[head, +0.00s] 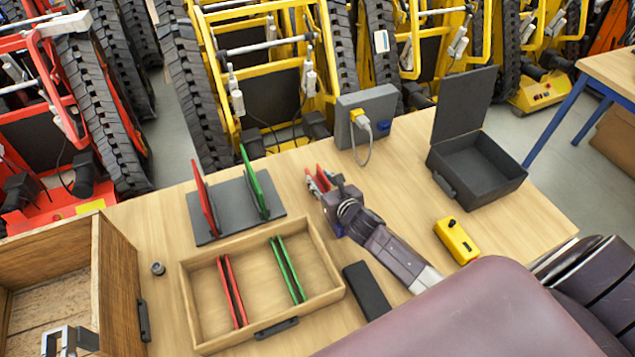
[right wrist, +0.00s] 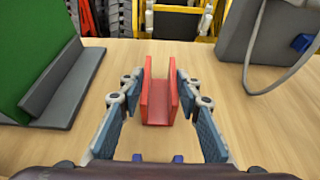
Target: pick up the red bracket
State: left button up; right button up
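The red bracket (right wrist: 160,103) is U-shaped, with two upright walls, and stands on the table between the fingers of my right gripper (right wrist: 158,75) in the right wrist view. The fingers are spread, one along each side; whether they touch the bracket I cannot tell. In the head view the bracket (head: 321,176) shows just beyond my right gripper (head: 318,187), partly hidden by it. My left gripper is not in view.
A grey base with red and green upright panels (head: 225,232) and a wooden tray (head: 335,292) holding red and green pieces lie left. A grey box with a cable (head: 350,105) stands behind, an open black case (head: 505,183) right. A yellow device (head: 457,241) and wooden crate (head: 120,265) flank the front.

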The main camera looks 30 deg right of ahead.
jog(key=c, duration=0.5)
grip_shut()
jog(key=shift+r, duration=0.15)
